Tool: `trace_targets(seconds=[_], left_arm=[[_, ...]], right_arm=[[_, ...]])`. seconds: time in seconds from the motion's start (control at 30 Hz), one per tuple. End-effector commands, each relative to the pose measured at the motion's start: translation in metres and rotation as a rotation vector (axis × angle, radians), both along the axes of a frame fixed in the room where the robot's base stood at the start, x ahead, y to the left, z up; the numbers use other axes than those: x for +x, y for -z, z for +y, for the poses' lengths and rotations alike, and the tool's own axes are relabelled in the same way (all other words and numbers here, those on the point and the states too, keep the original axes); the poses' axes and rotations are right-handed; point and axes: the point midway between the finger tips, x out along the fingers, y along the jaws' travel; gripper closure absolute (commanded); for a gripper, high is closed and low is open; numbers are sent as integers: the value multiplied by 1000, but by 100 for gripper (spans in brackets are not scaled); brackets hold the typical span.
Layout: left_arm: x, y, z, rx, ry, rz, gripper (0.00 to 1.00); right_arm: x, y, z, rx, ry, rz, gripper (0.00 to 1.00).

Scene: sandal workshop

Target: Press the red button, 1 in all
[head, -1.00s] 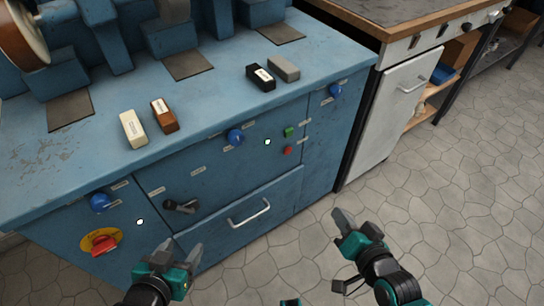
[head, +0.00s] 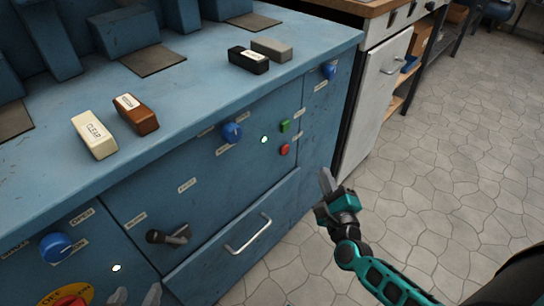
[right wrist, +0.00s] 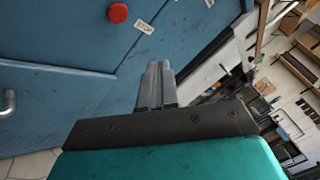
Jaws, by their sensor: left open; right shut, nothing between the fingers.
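The small red button (head: 285,149) is on the blue cabinet's front, just below a green button (head: 285,126). In the right wrist view the red button (right wrist: 117,13) is round, beside a STOP label (right wrist: 144,27). My right gripper (head: 327,180) is shut and empty, below and to the right of the red button in the head view, apart from it. In the right wrist view its closed fingers (right wrist: 157,72) point up toward the panel. My left gripper (head: 135,297) is open at the bottom edge, mostly cut off.
A red knob on a yellow plate (head: 82,292) is at lower left. Blue knobs, a black lever (head: 168,235) and a drawer handle (head: 247,233) stick out from the front. Several blocks lie on the blue top (head: 200,90). Tiled floor (head: 440,170) is clear at right.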

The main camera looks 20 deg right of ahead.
Motion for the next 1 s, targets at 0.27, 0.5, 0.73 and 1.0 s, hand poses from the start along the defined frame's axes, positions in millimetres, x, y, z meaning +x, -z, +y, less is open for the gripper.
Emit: trace_targets(seconds=[0.27, 0.5, 0.73, 1.0], left_arm=[[0, -1, -3, -4, 5, -2, 39], [0, 0, -3, -4, 3, -1, 39], [0, 3, -1, -2, 1, 0, 39], [0, 10, -1, -1, 1, 8, 39]], right_arm=[[0, 1, -3, 18, 8, -8, 100], [5, 1, 0, 18, 8, -8, 100], [31, 1, 11, 19, 7, -9, 100], [64, 2, 24, 17, 8, -8, 100]])
